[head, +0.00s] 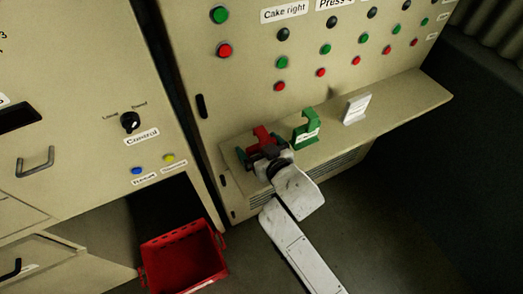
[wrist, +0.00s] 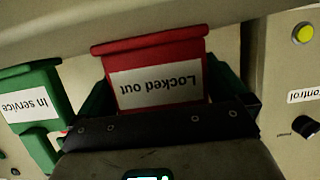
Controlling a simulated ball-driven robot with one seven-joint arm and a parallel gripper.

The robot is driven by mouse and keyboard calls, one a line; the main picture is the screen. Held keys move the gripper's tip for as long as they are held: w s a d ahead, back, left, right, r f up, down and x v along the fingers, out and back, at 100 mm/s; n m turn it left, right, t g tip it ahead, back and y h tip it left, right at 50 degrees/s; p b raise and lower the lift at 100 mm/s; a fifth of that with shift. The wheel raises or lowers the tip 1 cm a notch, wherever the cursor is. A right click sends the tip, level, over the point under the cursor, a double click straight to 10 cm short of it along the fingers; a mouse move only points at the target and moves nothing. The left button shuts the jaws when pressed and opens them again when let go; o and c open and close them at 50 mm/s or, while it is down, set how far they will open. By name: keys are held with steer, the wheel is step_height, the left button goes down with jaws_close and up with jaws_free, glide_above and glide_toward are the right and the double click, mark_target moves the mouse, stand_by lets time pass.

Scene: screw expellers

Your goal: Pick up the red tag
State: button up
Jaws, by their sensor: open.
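The red tag (head: 262,136) stands on the ledge of the control cabinet, at its left end. In the wrist view the red tag (wrist: 155,48) fills the middle, with a white "Locked out" label that reads upside down. My gripper (head: 261,152) is open at the red tag. In the wrist view its dark green fingers lie on the left and right of the tag, which sits between them. I cannot tell whether either finger touches it. The tag's lower part in the wrist view is hidden behind my gripper's dark body.
A green "In service" tag (head: 305,127) stands close to the right of the red one; it also shows in the wrist view (wrist: 35,100). A white tag (head: 356,108) stands farther right on the ledge (head: 408,97). A red crate (head: 184,262) is at lower left.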

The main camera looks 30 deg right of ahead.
mark_target(265, 139)
steer(key=shift+w+f, duration=0.1)
steer(key=shift+w, duration=0.1)
steer(key=shift+c, duration=0.5)
steer(key=c, duration=0.7)
steer(key=shift+r, duration=0.45)
step_height(265, 139, up, 2)
steer(key=shift+r, duration=0.2)
steer(key=s+r, duration=0.4)
steer(key=shift+s+r, duration=0.1)
steer(key=shift+r, duration=0.25)
steer(key=r+b+v, duration=0.1)
steer(key=v, duration=1)
steer(key=shift+w+r, duration=0.15)
steer(key=shift+w, duration=0.05)
